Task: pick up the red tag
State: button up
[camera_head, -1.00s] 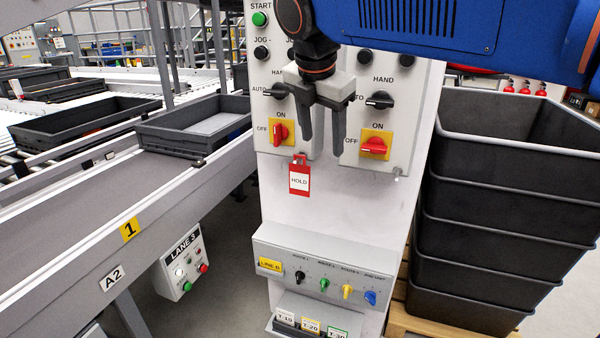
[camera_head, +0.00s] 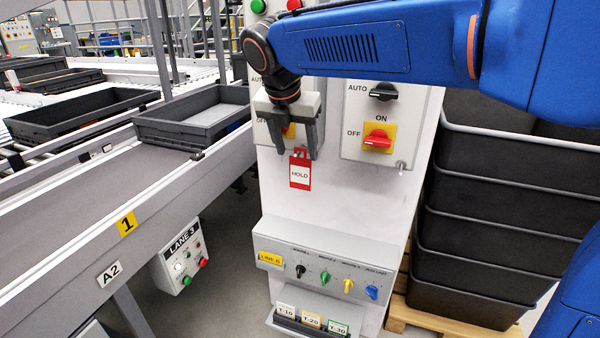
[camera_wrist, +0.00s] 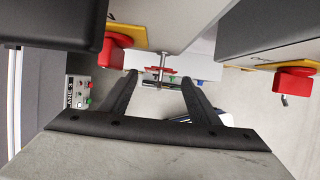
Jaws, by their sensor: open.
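The red tag (camera_head: 300,184), with a white label reading HOLD, hangs upright on the front of the white control column, below the left switch box. In the wrist view the red tag (camera_wrist: 172,72) shows edge-on near a metal peg, between the fingertips as seen there. My gripper (camera_head: 297,152) points down, just above and around the tag's top in the head view. In the wrist view its two dark fingers (camera_wrist: 159,80) are apart, and nothing is visibly clamped. Whether the fingers touch the tag cannot be told.
A red rotary switch on a yellow plate (camera_head: 377,137) sticks out right of the gripper; another is partly hidden behind it. Below are a panel of coloured knobs (camera_head: 325,277) and a card holder (camera_head: 308,326). Stacked black bins (camera_head: 480,245) stand right, a conveyor (camera_head: 150,185) left.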

aim_at(300, 165)
jog(key=shift+x, duration=3.5)
jog(key=c, duration=0.8)
